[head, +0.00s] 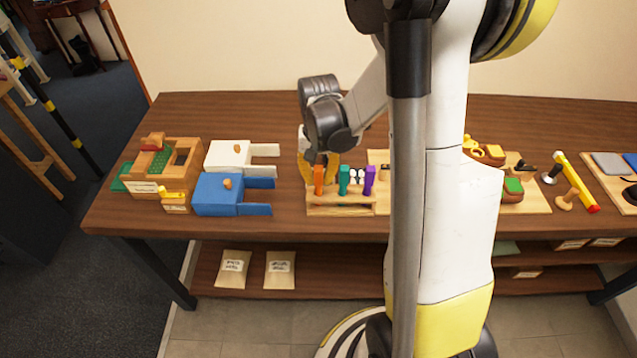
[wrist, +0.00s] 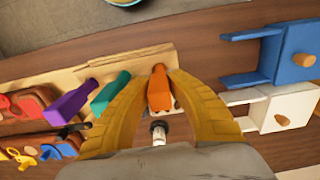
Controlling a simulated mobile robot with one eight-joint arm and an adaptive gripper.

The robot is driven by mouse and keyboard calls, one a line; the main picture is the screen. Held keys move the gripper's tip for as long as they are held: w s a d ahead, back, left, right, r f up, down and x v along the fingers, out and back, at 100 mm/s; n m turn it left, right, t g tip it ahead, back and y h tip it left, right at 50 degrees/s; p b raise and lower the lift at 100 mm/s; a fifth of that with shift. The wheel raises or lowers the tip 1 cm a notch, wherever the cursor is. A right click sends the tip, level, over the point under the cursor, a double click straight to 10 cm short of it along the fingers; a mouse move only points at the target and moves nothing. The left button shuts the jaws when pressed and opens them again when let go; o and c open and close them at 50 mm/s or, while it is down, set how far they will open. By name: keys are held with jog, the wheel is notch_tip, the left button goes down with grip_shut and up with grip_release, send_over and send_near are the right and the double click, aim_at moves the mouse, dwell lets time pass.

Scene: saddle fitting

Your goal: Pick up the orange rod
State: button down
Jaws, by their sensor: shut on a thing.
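The orange rod (head: 319,180) stands upright at the left end of a small wooden rack (head: 341,210) on the table. In the wrist view the orange rod (wrist: 159,90) is between the two yellow fingers of my gripper (wrist: 158,88). My gripper (head: 320,165) comes down from above and behind the rack and is shut on the rod. The rod still appears to be at the rack; I cannot tell whether its lower end is seated. A teal rod (head: 343,180) and a purple rod (head: 369,180) stand to its right in the rack.
White (head: 228,154) and blue (head: 218,194) blocks with prongs lie left of the rack, with a wooden box (head: 183,158) beyond. A wooden board (head: 527,190) with small parts lies right. My arm hides part of the table.

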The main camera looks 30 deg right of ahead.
notch_tip(320, 180, up, 10)
jog(key=p, duration=0.3)
dwell(0.5)
